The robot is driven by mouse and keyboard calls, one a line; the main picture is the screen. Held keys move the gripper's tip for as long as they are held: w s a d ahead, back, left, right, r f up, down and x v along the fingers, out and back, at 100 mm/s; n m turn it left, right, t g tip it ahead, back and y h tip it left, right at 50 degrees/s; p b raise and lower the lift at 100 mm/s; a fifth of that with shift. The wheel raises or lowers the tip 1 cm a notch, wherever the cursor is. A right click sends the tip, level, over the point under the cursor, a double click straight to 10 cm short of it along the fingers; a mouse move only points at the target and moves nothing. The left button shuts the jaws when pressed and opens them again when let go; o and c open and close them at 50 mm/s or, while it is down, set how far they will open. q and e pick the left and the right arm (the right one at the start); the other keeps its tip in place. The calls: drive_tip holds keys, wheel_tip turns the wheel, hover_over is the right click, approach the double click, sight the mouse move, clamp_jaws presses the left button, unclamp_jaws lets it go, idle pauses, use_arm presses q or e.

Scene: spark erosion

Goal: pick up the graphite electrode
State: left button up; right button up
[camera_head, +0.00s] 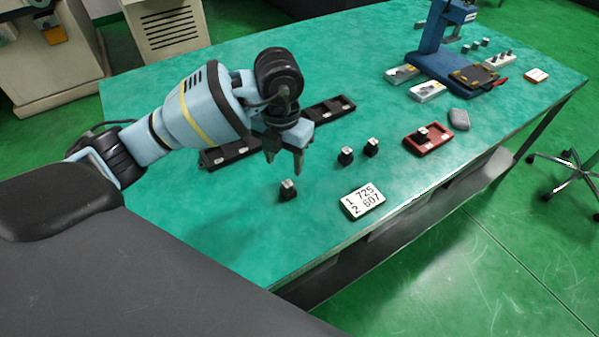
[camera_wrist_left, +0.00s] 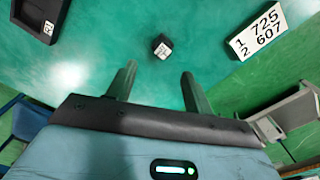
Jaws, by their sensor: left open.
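A small dark electrode block with a pale top (camera_head: 288,190) stands alone on the green table, near its front edge. It also shows in the left wrist view (camera_wrist_left: 162,46), ahead of my fingertips. Two similar dark blocks, one (camera_head: 345,156) and another (camera_head: 371,147), stand to its right. A further one (camera_head: 422,134) sits in a red tray (camera_head: 437,141). Which of these is graphite I cannot tell. My left gripper (camera_head: 285,160) is open and empty, pointing down above and behind the nearest block, apart from it. My right gripper is not in view.
A white number card (camera_head: 362,200) reading 725 and 607 lies near the front edge. Black trays (camera_head: 328,110) lie behind my left arm. A blue press (camera_head: 437,62), white trays and a grey rounded object (camera_head: 459,118) stand farther right.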

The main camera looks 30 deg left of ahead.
sight(288, 183)
use_arm(q)
drive_tip(key=shift+w, duration=0.25)
drive_tip(key=shift+s+f, duration=0.3)
drive_tip(key=shift+s, duration=0.05)
drive_tip(key=shift+f, duration=0.85)
drive_tip(key=shift+w+d+f, duration=0.15)
drive_tip(key=shift+f, duration=1.2)
drive_tip(key=shift+w+d+f, duration=0.1)
drive_tip(key=shift+f, duration=1.25)
drive_tip(key=c, duration=1.1)
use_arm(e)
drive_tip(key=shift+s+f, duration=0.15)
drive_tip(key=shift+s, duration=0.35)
use_arm(q)
drive_tip(key=shift+r, duration=0.1)
